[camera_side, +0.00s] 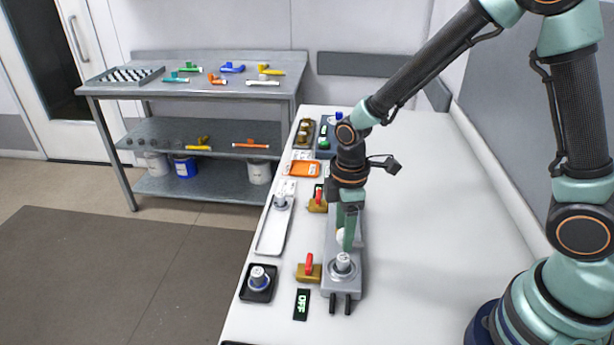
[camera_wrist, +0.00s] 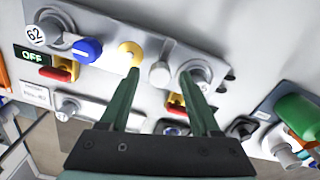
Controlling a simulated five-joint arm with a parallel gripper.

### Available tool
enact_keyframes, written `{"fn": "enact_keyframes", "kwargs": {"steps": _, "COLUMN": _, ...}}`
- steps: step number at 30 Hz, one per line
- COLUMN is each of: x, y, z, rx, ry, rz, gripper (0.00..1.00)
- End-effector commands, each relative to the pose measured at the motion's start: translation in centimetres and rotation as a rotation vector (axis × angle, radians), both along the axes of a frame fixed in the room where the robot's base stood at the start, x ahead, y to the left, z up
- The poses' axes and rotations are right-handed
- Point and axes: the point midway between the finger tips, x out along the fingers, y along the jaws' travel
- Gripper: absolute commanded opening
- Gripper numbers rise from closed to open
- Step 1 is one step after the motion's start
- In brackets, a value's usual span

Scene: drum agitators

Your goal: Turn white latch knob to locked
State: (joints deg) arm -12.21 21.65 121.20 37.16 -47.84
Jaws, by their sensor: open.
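The white latch knob (camera_wrist: 160,74) is a small pale round knob on a grey panel, between a yellow knob (camera_wrist: 130,53) and a grey dial (camera_wrist: 199,74). My gripper (camera_wrist: 159,76) is open and empty, and its two fingertips appear on either side of the white knob. I cannot tell whether they touch it or hover above it. In the side view my gripper (camera_side: 347,249) points down over the grey panel (camera_side: 330,282), and a pale knob (camera_side: 340,237) shows partly hidden by the fingers.
A blue knob (camera_wrist: 87,50) and a dial marked 62 (camera_wrist: 38,36) share the panel. Red-handled levers (camera_side: 309,265) and an OFF sign (camera_side: 301,304) sit along its left side. A black tray (camera_side: 246,293) stands farther left. The white table (camera_side: 430,200) is clear to the right.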

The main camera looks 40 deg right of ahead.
Motion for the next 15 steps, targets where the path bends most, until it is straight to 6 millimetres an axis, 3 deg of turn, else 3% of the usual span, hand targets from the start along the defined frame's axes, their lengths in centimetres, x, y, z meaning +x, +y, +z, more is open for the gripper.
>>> {"fn": "enact_keyframes", "kwargs": {"steps": 1, "x": 0.00, "y": 0.00, "z": 0.02, "rx": 0.000, "ry": 0.000, "rz": 0.000, "gripper": 0.64}}
{"fn": "enact_keyframes", "kwargs": {"steps": 6, "x": 0.00, "y": 0.00, "z": 0.04, "rx": 0.000, "ry": 0.000, "rz": 0.000, "gripper": 0.00}}
{"fn": "enact_keyframes", "kwargs": {"steps": 15, "x": 0.01, "y": 0.01, "z": 0.06, "rx": 0.000, "ry": 0.000, "rz": -0.019, "gripper": 0.00}}
